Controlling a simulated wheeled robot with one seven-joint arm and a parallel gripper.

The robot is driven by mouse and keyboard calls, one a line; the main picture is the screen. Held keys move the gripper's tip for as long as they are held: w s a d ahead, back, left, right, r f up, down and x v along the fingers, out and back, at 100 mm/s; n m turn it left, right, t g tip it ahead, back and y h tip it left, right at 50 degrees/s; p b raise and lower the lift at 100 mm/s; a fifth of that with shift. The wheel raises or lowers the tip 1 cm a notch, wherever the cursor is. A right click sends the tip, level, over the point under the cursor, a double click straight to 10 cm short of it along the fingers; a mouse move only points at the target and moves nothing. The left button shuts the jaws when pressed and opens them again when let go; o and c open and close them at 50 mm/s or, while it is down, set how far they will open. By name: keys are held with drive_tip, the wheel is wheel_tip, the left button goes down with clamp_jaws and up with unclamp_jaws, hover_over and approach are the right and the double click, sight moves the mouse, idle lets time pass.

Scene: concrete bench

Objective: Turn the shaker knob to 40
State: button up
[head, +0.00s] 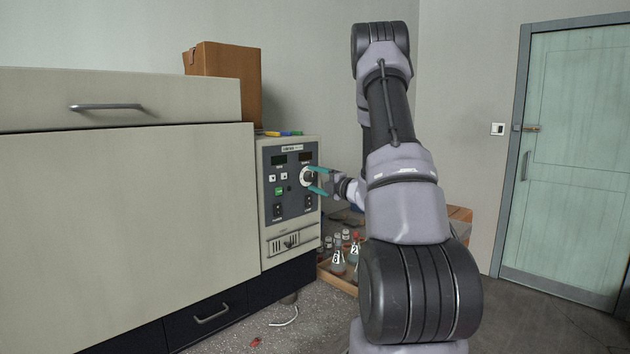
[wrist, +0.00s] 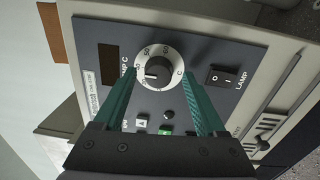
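The shaker (head: 267,228) is a pale box with a dark control panel, standing at the end of the cabinet in the head view. Its knob (head: 307,176) is at the panel's upper right, partly hidden by my gripper (head: 317,182). In the wrist view the knob (wrist: 158,71) is black on a white numbered dial. A white pointer mark shows on it, but I cannot tell its exact reading. My gripper (wrist: 158,82) has teal fingers spread wide, one on each side of the dial. The fingers look open and empty, with a gap to the knob.
A lamp switch (wrist: 226,77) and dark display (wrist: 108,60) flank the knob. Floor is clear before the door (head: 570,160).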

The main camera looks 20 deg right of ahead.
drive_tip(key=v, duration=1)
drive_tip(key=shift+s+d, duration=0.15)
drive_tip(key=shift+s, duration=0.2)
